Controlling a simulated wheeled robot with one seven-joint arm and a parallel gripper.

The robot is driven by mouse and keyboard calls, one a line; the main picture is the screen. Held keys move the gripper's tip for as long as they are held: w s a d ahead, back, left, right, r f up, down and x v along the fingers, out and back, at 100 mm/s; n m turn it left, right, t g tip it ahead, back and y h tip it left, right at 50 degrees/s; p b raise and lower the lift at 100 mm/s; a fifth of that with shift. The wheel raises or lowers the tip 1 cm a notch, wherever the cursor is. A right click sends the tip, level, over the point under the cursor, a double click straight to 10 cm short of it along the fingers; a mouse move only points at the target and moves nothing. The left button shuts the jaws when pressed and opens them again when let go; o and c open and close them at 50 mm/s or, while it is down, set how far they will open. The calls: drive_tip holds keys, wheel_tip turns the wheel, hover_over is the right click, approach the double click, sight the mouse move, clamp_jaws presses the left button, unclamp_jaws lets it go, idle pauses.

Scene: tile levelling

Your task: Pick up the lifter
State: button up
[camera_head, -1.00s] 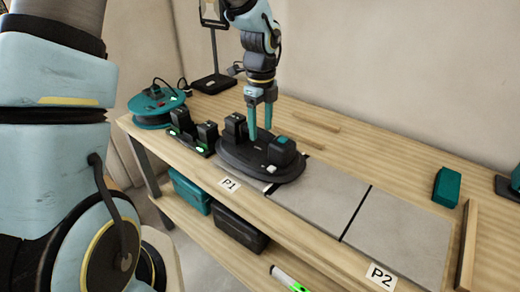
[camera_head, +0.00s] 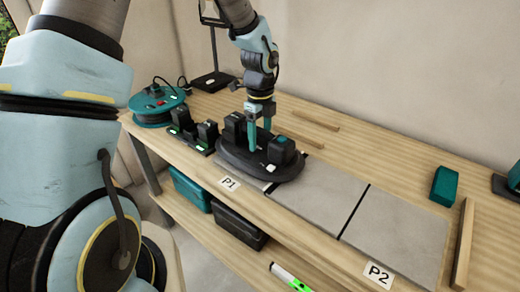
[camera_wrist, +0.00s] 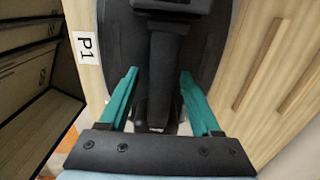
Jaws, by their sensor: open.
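The lifter (camera_head: 245,165) is a black oval device with upright blocks and a bar handle, sitting on the workbench at the left end of the grey tiles. In the wrist view the lifter's handle (camera_wrist: 163,80) runs between my two teal fingers. My gripper (camera_head: 260,146) is open and low over the lifter, and it also shows in the wrist view (camera_wrist: 158,88). One finger is on each side of the handle, with a gap on both sides. Part of the handle is hidden behind my fingers in the head view.
Grey tiles (camera_head: 318,194) lie right of the lifter, by the P1 (camera_head: 230,184) and P2 (camera_head: 378,274) labels. A battery charger (camera_head: 194,138) and a teal cable reel (camera_head: 157,105) stand left. A teal block (camera_head: 445,185) and wooden strips (camera_head: 315,121) lie on the bench.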

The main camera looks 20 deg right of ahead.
idle(0.3)
clamp_jaws()
idle(0.4)
